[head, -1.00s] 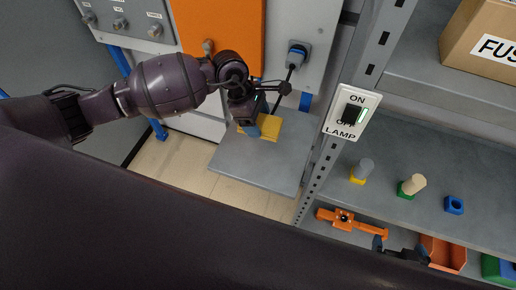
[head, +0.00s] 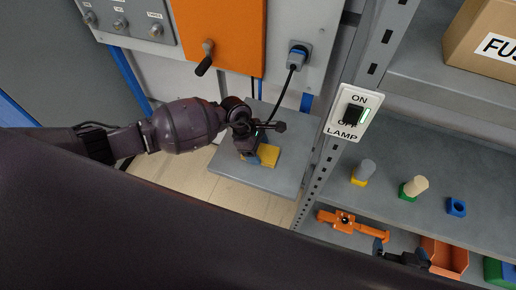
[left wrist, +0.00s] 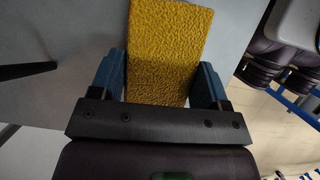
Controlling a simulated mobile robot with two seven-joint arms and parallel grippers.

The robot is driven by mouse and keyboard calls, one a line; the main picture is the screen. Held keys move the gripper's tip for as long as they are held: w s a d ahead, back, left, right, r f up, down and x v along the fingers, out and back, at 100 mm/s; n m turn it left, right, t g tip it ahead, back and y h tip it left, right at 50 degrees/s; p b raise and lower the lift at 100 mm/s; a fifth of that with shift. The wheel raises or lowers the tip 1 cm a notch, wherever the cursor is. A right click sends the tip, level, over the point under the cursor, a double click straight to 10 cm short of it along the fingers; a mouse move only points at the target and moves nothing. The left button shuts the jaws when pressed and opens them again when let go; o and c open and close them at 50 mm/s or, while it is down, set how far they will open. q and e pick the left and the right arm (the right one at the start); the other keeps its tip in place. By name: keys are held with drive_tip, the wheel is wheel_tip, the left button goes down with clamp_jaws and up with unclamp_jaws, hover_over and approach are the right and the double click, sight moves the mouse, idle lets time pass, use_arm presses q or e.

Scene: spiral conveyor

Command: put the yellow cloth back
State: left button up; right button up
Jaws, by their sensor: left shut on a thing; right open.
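The yellow cloth (head: 268,156) is at the grey shelf plate (head: 284,182) below the orange panel in the head view. My left gripper (head: 256,160) is shut on it. In the left wrist view the cloth (left wrist: 167,45) lies between the two blue fingers (left wrist: 160,85) and reaches out beyond them. I cannot tell whether the cloth rests on the plate or is held just above it. My right gripper (head: 402,256) is at the lower right by the lower shelf, partly hidden, open, with nothing seen in it.
An orange door (head: 226,40) with a handle and a plug with a black cable (head: 298,58) are above the plate. A rack post with a lamp switch (head: 353,112) stands right of it. Shelves hold pegs (head: 414,187), an orange tool (head: 352,223) and an orange bin (head: 443,256).

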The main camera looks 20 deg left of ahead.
use_arm(q)
drive_tip(key=shift+f, duration=0.2)
drive_tip(key=o, duration=0.9)
drive_tip(key=shift+o, duration=0.2)
